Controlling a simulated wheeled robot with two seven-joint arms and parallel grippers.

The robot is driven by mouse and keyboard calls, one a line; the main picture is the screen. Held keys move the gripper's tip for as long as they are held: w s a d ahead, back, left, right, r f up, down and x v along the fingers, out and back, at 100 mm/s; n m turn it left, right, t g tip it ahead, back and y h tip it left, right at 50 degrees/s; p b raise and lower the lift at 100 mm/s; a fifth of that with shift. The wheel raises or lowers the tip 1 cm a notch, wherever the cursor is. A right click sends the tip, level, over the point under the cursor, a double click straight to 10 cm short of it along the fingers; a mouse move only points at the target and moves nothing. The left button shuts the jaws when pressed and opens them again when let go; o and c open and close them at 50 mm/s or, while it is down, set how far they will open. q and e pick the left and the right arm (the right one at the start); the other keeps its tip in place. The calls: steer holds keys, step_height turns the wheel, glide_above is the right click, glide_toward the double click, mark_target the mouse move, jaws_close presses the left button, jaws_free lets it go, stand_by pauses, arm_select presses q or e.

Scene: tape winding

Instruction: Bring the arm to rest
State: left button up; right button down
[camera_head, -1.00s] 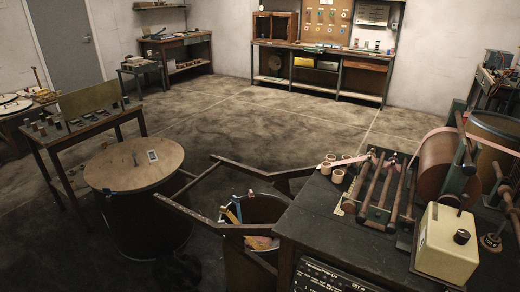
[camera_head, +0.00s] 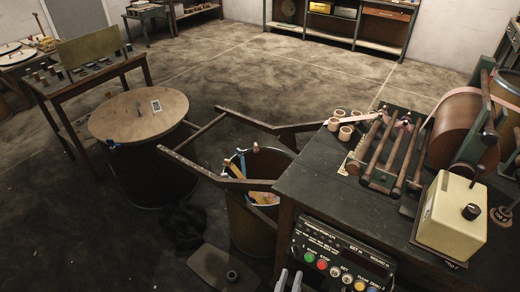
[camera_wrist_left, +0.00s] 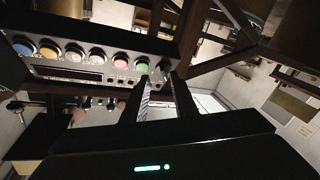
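My left gripper (camera_head: 289,281) shows at the bottom edge of the head view, only its two grey fingertips, just in front of the control panel (camera_head: 338,262) with coloured buttons. In the left wrist view the two fingers (camera_wrist_left: 163,93) stand apart with a narrow gap and nothing visible between them. The button row (camera_wrist_left: 85,56) lies past the fingertips there, and I cannot tell whether they touch it. The rest of the left arm is out of the head view. My right gripper is in neither view.
The dark workbench (camera_head: 318,194) carries a roller frame with pink tape (camera_head: 428,122), a cream box (camera_head: 452,218) and several small rolls (camera_head: 346,133). A bin (camera_head: 248,233) stands left of the bench, a round-topped drum (camera_head: 138,117) farther left. The floor behind is open.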

arm_select(q)
steer(key=s+a+f+m+g+y, duration=0.1)
steer(key=s+a+f+g, duration=0.15)
steer(key=a+f, duration=0.45)
steer(key=s+a+f+m+g, duration=0.15)
steer(key=s+a+f, duration=0.25)
steer(key=f, duration=0.7)
steer(key=s+a+f+m+g+y, duration=0.1)
steer(key=s+a+f+g, duration=0.3)
steer(key=f, duration=0.5)
steer(key=s+a+f+g+y, duration=0.2)
steer(key=s+a+f, duration=0.4)
steer(key=a, duration=0.5)
steer(key=shift+s+f, duration=0.35)
steer(key=shift+f, duration=0.6)
